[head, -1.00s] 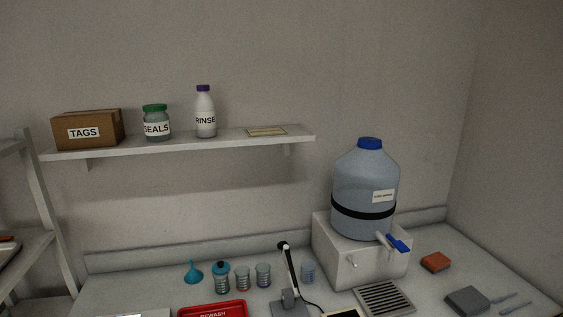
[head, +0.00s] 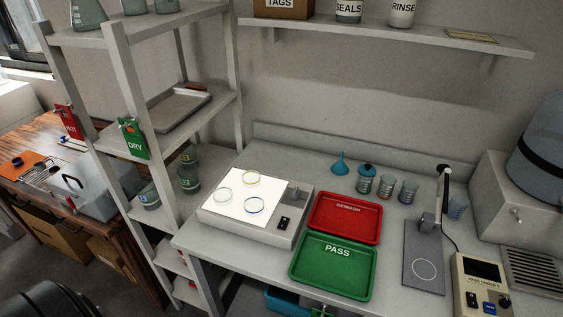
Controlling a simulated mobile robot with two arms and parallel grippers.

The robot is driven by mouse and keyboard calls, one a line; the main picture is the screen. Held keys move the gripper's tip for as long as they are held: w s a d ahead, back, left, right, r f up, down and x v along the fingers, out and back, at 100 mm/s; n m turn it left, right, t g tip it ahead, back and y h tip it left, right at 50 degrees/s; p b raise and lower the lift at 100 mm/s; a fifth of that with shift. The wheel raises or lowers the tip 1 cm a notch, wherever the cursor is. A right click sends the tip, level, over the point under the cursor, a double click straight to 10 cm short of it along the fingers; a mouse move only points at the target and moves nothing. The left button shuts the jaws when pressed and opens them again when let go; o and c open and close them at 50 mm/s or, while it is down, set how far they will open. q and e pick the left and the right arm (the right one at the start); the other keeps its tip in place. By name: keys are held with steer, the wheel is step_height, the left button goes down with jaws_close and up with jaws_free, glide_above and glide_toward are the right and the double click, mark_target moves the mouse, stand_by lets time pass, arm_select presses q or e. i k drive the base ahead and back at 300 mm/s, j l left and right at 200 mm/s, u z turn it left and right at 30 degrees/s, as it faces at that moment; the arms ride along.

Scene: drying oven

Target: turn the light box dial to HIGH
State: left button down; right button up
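The light box (head: 251,235) sits on the bench, left of the red and green trays. Its white top panel is lit, and 3 round clear dishes lie on it. On its right side strip are a small grey knob-like part (head: 294,191), which may be the dial, and a small black switch-like part (head: 284,222) nearer the front. Both are too small to read any setting or lettering. Neither of my grippers is in view.
A red REWASH tray (head: 346,218) and a green PASS tray (head: 333,266) lie right of the light box. A stand (head: 424,258) and a beige meter (head: 483,285) are farther right. A shelving rack (head: 118,77) stands left. Glassware and a blue funnel (head: 340,167) stand behind.

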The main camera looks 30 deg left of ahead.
mark_target(294, 195)
steer(key=u, duration=1.1)
steer(key=z, duration=0.15)
